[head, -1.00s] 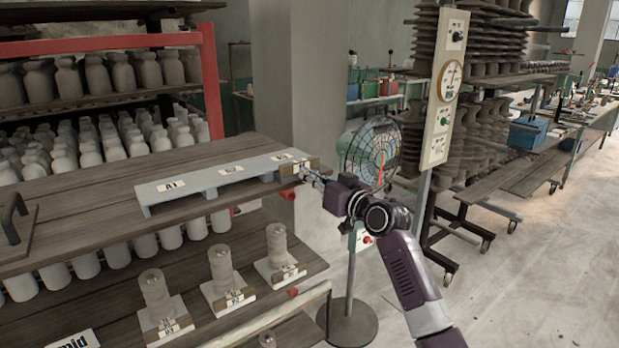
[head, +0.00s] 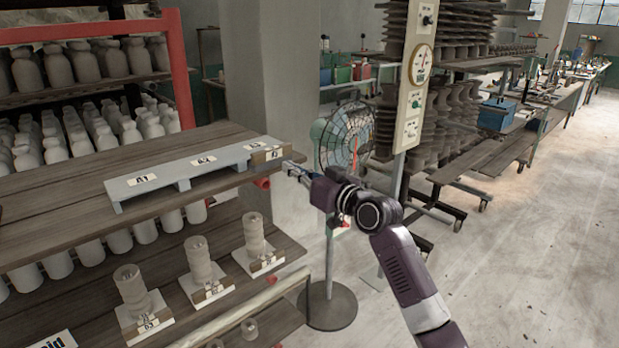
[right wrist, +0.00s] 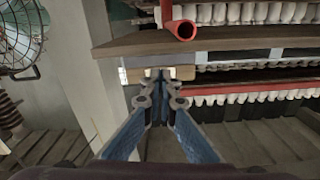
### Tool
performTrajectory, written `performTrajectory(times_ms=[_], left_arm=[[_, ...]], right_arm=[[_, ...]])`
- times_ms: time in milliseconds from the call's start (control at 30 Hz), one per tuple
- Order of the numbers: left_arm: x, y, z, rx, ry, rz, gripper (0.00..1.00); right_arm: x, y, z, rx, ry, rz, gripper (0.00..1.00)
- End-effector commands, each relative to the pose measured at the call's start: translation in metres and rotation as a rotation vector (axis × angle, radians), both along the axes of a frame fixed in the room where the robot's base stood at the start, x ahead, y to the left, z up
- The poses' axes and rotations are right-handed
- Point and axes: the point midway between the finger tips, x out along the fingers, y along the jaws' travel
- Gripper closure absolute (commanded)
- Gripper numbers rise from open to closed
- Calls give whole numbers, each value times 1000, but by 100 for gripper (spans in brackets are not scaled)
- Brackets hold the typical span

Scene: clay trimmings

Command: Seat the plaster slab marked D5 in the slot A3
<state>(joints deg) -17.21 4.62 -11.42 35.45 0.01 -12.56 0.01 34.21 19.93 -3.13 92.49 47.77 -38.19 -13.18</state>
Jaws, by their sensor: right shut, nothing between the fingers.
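A long grey rack (head: 158,186) on the wooden shelf board has slots with label cards that appear to read A1 (head: 142,180), A2 (head: 203,160) and A3 at the right end. A tan-brown slab (head: 266,157) sits in the right-end slot, its front face near the board's edge; I cannot read its mark. It also shows in the right wrist view (right wrist: 185,73). My right gripper (head: 288,167) is shut and empty, just in front of the slab. In the right wrist view, the closed fingertips (right wrist: 160,76) overlap the slab's face; contact is unclear. My left gripper is not in view.
Several pale slabs bearing stacked clay discs (head: 131,290) stand on the lower shelf. A red tube end (right wrist: 183,29) shows by the rack board. A fan (head: 345,135) and a control post (head: 412,85) stand beyond my right arm.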

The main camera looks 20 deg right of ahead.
Motion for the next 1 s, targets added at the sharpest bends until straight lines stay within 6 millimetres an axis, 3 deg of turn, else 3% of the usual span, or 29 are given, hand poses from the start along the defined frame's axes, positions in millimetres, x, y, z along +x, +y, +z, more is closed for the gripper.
performTrajectory(times_ms=[400,600,800,900,967,1000], left_arm=[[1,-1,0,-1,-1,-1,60],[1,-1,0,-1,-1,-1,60],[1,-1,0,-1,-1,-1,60],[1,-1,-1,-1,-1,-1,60],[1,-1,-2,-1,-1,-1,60],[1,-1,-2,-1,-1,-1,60]], right_arm=[[-74,-27,0,-3,-1,-1,100],[-92,-34,1,-2,-1,-1,100],[-95,-35,-1,1,2,-2,100],[-90,-40,-20,4,30,-18,100],[-84,-45,-45,9,66,-38,100],[-80,-50,-67,12,98,-56,100]])
